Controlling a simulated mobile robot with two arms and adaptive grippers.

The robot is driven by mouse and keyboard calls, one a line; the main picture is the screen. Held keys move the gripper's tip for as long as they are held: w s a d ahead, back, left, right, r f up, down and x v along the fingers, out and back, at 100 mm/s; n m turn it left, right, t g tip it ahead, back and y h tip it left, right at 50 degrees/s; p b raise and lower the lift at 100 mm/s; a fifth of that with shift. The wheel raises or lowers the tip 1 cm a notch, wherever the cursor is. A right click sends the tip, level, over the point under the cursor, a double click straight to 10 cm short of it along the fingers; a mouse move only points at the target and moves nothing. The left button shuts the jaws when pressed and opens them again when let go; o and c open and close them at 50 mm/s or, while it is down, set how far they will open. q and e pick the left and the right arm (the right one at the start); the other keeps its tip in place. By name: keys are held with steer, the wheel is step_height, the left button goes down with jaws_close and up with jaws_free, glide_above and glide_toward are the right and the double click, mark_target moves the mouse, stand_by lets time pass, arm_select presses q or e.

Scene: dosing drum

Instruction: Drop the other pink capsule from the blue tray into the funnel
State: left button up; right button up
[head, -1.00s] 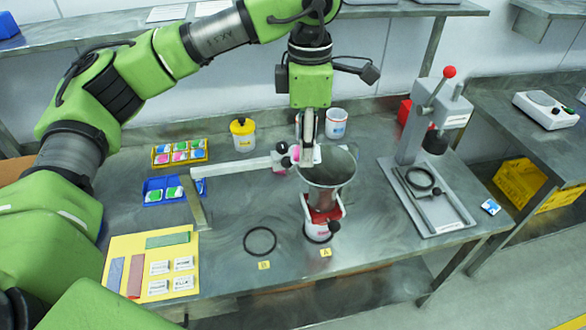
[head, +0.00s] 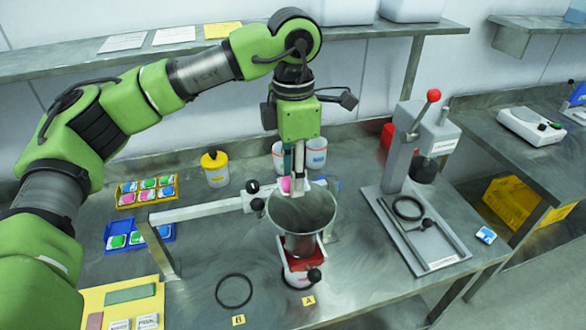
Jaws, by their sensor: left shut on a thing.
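My left gripper (head: 298,184) comes down from above, just over the back rim of the grey metal funnel (head: 302,212). It is shut on a pink capsule (head: 285,184), which shows as a small pink patch partly hidden by the fingers. The funnel sits above a red and white base at the A label. The blue tray (head: 112,248) is at the left with several capsules in it, green ones among them. My right gripper is not in view.
A yellow tray of capsules (head: 122,200) stands behind the blue tray. A grey horizontal arm (head: 200,211) reaches to the funnel. A lever press (head: 415,150) stands right. A black ring (head: 234,291) lies near label B. A yellow-lidded jar (head: 215,168) stands behind.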

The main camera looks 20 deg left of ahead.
arm_select(q)
steer(key=shift+s, duration=0.15)
steer(key=o, duration=0.9)
steer(key=shift+r, duration=0.1)
step_height(320, 180, up, 12)
steer(key=shift+f, duration=0.15)
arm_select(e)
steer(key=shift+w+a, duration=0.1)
